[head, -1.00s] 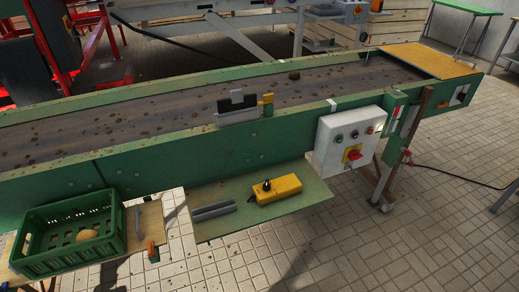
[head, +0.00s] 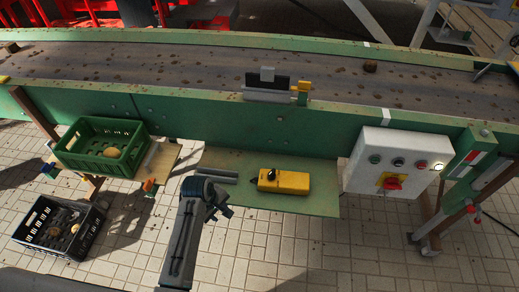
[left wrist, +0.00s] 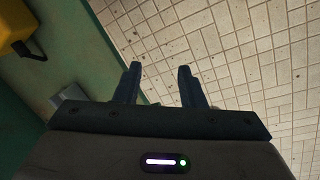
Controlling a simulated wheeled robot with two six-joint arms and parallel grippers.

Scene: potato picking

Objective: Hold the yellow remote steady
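The yellow remote (head: 284,181) lies on the green shelf (head: 322,203) below the conveyor, with a dark knob on its top near the left end. My left gripper (head: 222,208) is at the shelf's front left edge, to the left of the remote and apart from it. In the left wrist view, part of the remote (left wrist: 17,26) shows at the top left corner. There the fingers of my left gripper (left wrist: 157,84) stand apart with nothing between them, over the tiled floor. My right gripper is in neither view.
Grey bars (head: 216,174) lie on the shelf left of the remote. A white control box (head: 398,160) hangs at right. A green crate (head: 80,160) holds a potato; a black crate (head: 55,250) stands on the floor. The conveyor (head: 190,57) runs behind.

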